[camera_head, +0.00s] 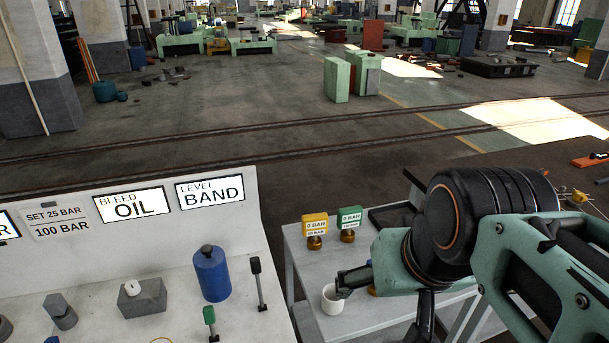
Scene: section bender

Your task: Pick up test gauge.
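Two small gauges stand on the grey side table, each a square label block on a brass base. One is yellow (314,225) and the other is green (349,217); both labels appear to show a BAR value. I cannot tell which one is the test gauge. My gripper (346,283) is over the table, in front of the gauges and apart from both. Its dark finger parts overlap the rim of a white cup (332,303) in the picture. Whether they touch it, and how far the fingers are apart, I cannot tell.
The side table (302,262) carries a dark tray (388,216) at the back, partly behind my arm. Left of it is a light control panel (130,246) with a blue cylinder (211,274), a black lever (258,285) and a green-topped lever (209,317).

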